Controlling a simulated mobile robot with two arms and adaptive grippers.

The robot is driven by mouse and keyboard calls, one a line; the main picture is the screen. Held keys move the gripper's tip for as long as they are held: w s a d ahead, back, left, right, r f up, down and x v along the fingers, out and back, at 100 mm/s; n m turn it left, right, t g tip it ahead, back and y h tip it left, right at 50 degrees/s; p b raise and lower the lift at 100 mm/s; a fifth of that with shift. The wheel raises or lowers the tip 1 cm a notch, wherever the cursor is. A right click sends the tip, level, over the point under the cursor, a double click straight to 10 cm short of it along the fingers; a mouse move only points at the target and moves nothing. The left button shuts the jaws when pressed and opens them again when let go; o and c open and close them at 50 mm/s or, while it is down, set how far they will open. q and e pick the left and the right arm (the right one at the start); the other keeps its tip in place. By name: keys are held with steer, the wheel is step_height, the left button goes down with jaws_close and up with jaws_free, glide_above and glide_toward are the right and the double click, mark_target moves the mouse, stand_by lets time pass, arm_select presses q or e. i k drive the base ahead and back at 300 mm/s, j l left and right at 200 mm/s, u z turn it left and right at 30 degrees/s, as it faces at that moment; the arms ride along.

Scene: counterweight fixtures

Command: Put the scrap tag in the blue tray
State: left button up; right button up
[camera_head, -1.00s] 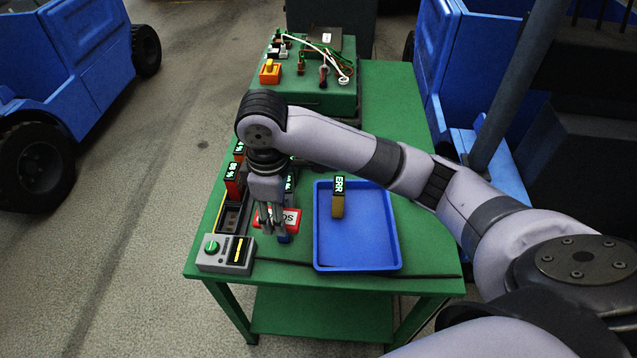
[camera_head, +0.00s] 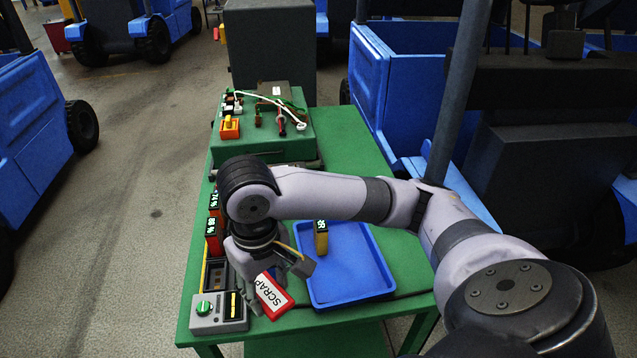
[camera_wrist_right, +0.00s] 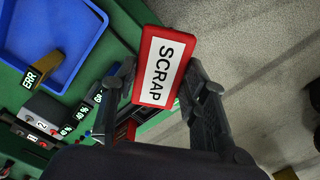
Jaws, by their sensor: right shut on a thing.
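The scrap tag (camera_head: 271,295) is a red-framed white plate reading SCRAP. My right gripper (camera_head: 285,272) is shut on it and holds it tilted, just left of the blue tray (camera_head: 352,284) in the head view. In the right wrist view the tag (camera_wrist_right: 163,68) sits between both fingers, with its lettering visible. The tray is shallow, lies on the green table, and also shows at upper left of the wrist view (camera_wrist_right: 62,18). A yellow block (camera_head: 320,240) with a display stands in it; its display reads ERR in the wrist view. My left gripper is out of view.
A grey box with a green knob (camera_head: 206,308) sits at the table's front left corner. Display blocks (camera_head: 213,235) stand along the left edge. A green fixture (camera_head: 262,138) with cables and an orange part stands at the back. The tray's front half is empty.

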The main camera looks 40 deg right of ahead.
mark_target(348, 281)
steer(key=j+z, duration=0.1)
steer(key=z, duration=0.25)
steer(key=j+z, duration=0.15)
steer(key=z, duration=0.15)
steer(key=j+z, duration=0.1)
steer(key=z, duration=0.25)
steer(key=i+l+z, duration=0.2)
steer(key=i, duration=0.25)
